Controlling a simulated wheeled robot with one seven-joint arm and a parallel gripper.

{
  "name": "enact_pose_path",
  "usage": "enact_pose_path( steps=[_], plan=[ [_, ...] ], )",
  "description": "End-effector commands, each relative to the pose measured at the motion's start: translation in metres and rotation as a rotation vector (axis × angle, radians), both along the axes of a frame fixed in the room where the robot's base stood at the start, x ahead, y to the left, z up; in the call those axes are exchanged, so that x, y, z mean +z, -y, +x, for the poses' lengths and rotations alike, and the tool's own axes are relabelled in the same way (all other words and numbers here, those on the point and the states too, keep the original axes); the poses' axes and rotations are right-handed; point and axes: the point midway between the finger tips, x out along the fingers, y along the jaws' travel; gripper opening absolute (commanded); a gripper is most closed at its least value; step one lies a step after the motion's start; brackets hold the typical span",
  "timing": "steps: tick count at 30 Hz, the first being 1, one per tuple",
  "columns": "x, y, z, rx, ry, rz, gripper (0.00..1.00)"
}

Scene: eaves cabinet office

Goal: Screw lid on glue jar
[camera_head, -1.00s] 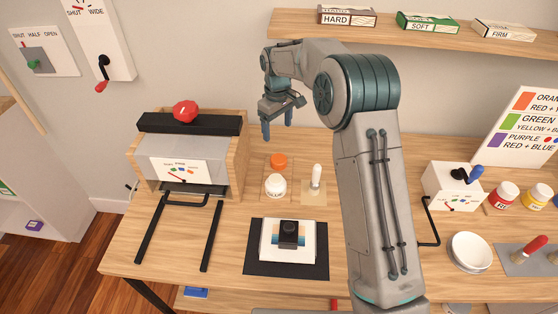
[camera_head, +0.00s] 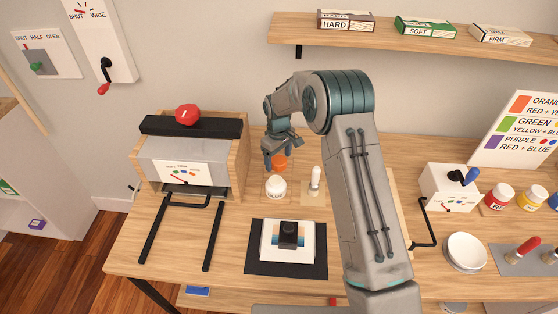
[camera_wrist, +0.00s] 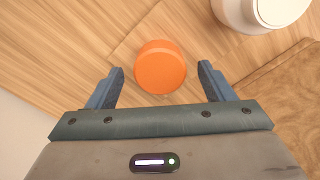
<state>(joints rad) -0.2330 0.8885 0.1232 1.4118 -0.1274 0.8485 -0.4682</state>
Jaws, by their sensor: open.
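The orange lid (camera_head: 279,162) lies on the wooden table behind the white glue jar (camera_head: 275,188). The jar stands upright and no orange lid is on it. In the wrist view the orange lid (camera_wrist: 160,67) sits between and just beyond the two blue fingertips, with a gap on each side. The white jar (camera_wrist: 262,12) shows at the top right, cut by the frame. My gripper (camera_head: 273,160) is open and empty, low over the lid; in the wrist view its fingers (camera_wrist: 162,75) are spread wide.
A wooden-sided press (camera_head: 190,160) stands left of the jar. A white-handled tool (camera_head: 315,180) stands upright right of the jar. A black mat (camera_head: 258,269) with a stamp block lies in front. Paint jars (camera_head: 498,196) and white bowls (camera_head: 466,251) are at the right.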

Motion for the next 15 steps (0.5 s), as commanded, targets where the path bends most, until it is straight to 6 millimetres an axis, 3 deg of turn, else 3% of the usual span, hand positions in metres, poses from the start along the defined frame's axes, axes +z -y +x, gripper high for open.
enact_pose_path(
  steps=[4, 9, 15],
  plan=[
    [0.0000, 0.0001, 0.0000, 0.000, 0.000, 0.000, 0.75],
    [0.0001, 0.0001, 0.0000, 0.000, 0.000, 0.000, 0.28],
    [0.0002, 0.0001, 0.0000, 0.000, 0.000, 0.000, 0.27]
  ],
)
